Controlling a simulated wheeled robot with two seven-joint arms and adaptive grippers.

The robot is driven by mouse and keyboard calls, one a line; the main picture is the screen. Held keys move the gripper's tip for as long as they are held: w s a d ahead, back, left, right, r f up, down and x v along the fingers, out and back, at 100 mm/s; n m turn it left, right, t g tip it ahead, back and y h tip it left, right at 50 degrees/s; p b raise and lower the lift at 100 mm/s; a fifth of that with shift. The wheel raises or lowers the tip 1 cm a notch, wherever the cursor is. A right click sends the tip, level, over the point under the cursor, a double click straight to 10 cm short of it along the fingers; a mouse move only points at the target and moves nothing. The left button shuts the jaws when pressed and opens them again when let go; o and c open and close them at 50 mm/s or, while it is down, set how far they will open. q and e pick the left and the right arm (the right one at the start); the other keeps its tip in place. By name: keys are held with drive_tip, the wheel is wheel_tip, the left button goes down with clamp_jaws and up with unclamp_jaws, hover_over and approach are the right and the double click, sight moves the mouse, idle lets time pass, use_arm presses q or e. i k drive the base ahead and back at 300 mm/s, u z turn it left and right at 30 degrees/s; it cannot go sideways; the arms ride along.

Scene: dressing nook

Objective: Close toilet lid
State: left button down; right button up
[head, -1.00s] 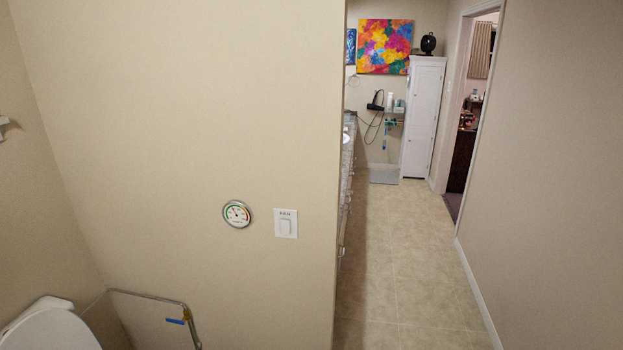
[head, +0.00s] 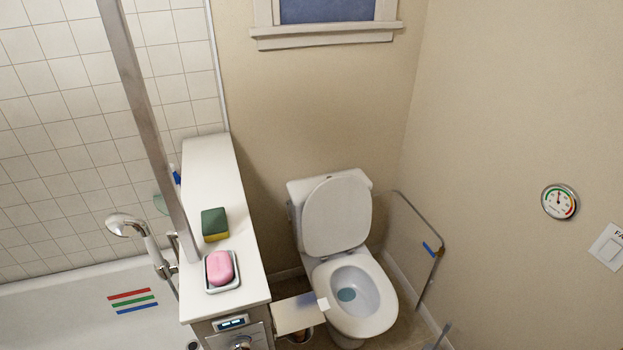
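The white toilet (head: 360,316) stands against the back wall, right of the picture's middle in the head view. Its lid (head: 337,215) is up and leans back against the tank (head: 296,188). The seat (head: 389,297) is down, and the open bowl (head: 352,290) with bluish water shows through it. Neither of my grippers is in view.
A white ledge (head: 205,178) left of the toilet bears a green and yellow sponge (head: 214,224) and pink soap (head: 220,267). A tub (head: 60,310) lies further left. A thin metal-framed panel (head: 418,240) stands close on the toilet's right, by the wall.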

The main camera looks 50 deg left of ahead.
sight(337, 213)
drive_tip(key=u, duration=1.55)
drive_tip(key=k, duration=0.4)
drive_tip(key=z, duration=0.7)
drive_tip(key=i, duration=0.9)
drive_tip(key=u, duration=0.05)
